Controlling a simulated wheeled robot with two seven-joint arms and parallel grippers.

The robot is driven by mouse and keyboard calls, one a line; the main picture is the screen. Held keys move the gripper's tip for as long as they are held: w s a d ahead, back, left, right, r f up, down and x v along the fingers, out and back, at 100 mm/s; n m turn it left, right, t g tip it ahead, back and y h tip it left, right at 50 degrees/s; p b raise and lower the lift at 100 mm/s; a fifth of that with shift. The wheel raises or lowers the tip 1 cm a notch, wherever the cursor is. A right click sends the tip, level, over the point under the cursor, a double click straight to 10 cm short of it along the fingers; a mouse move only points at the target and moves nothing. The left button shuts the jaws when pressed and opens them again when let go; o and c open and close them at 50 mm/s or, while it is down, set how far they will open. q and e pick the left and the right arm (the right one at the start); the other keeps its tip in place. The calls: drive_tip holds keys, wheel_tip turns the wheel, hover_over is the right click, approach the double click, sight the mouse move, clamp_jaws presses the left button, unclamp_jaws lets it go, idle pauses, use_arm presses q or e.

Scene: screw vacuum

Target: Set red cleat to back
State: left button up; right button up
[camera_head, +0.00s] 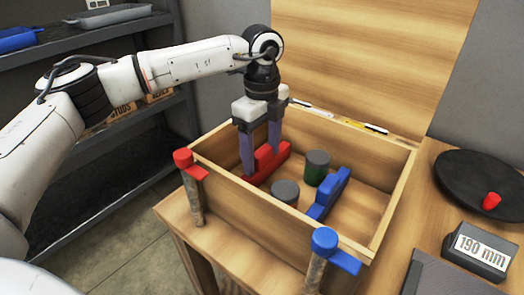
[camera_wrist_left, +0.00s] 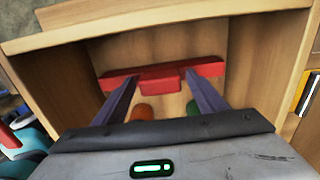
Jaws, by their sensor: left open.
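The red cleat (camera_head: 267,163) lies on the floor of the open wooden box (camera_head: 382,165), near its left side. It also shows in the left wrist view (camera_wrist_left: 150,79) as a red bar with a raised middle block. My left gripper (camera_head: 261,155) reaches down into the box from above. Its two fingers are apart, with their tips over the red bar on either side of its raised middle (camera_wrist_left: 162,80). The tips appear close to the bar; I cannot tell whether they touch it. My right gripper is not in view.
In the box, a blue cleat (camera_head: 329,194), a green cylinder (camera_head: 316,168) and a grey-topped cylinder (camera_head: 285,192) stand to the right. Red-topped (camera_head: 184,160) and blue-topped (camera_head: 324,242) posts rise at the front. A 190 mm block (camera_head: 480,250) and dark disc (camera_head: 470,177) are at right.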

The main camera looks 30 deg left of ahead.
use_arm(q)
drive_tip(key=c, duration=1.5)
drive_tip(key=a, duration=0.3)
drive_tip(key=shift+w+a, duration=0.25)
drive_tip(key=o, duration=1.5)
drive_tip(key=shift+d, duration=0.1)
wheel_tip(320, 180, up, 10)
drive_tip(key=shift+r+p, duration=0.2)
drive_tip(key=shift+p, duration=0.2)
